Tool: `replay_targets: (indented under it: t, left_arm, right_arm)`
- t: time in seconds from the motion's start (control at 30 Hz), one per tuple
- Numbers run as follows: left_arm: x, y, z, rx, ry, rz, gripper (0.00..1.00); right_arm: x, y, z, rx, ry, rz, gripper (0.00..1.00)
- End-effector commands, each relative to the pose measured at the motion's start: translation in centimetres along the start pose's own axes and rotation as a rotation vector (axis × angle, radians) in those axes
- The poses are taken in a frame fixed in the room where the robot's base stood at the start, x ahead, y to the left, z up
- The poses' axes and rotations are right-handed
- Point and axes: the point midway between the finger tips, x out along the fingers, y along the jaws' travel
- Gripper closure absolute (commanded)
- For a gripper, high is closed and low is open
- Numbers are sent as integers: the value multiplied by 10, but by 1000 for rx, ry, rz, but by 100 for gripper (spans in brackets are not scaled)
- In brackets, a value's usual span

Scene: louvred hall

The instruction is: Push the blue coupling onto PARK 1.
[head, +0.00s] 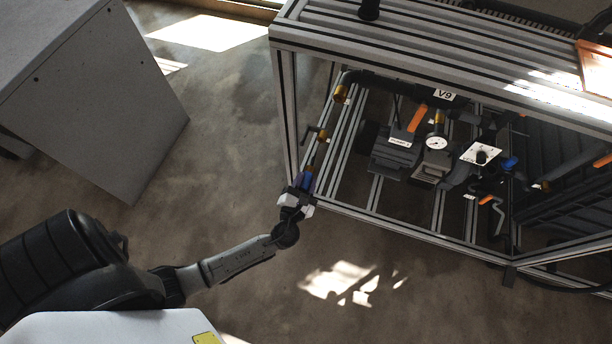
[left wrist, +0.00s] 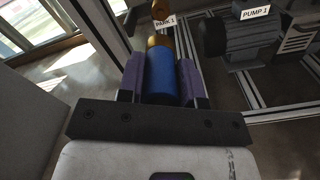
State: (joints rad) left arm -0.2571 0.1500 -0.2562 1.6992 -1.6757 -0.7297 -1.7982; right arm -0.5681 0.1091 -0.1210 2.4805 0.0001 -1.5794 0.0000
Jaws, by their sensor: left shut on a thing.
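The blue coupling (left wrist: 161,76) is a blue cylinder between the two purple-padded fingers of my left gripper (left wrist: 162,82) in the left wrist view. The gripper is shut on it. In the head view my left gripper (head: 302,184) is at the left front post of the frame, with the blue coupling (head: 308,174) showing just beyond the fingers. The PARK 1 label (left wrist: 165,21) is just beyond the coupling, beside a brass-coloured fitting (left wrist: 158,40). The coupling's far end lies close to that fitting; I cannot tell whether they touch. My right gripper is not in view.
An aluminium-profile frame (head: 288,100) surrounds the pipework. Inside are a pump (head: 393,150), labelled PUMP 1 in the wrist view, a round gauge (head: 436,143) and a V9-labelled pipe (head: 385,84). A grey cabinet (head: 110,110) stands at left. Floor between cabinet and frame is clear.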

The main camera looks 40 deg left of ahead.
Motion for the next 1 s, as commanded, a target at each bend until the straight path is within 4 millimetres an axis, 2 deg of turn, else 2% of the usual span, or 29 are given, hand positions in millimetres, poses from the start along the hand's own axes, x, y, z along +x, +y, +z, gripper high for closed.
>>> replay_targets:
  t: [0.27, 0.7, 1.0]
  left_arm:
    - [13, -1, -1, 58, 0, 2, 100]
    - [61, 0, -1, 57, 1, 2, 100]
    - [79, 0, -1, 56, 1, 1, 100]
  right_arm:
    - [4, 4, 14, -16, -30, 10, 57]
    - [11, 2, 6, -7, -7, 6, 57]
    - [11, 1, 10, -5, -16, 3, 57]
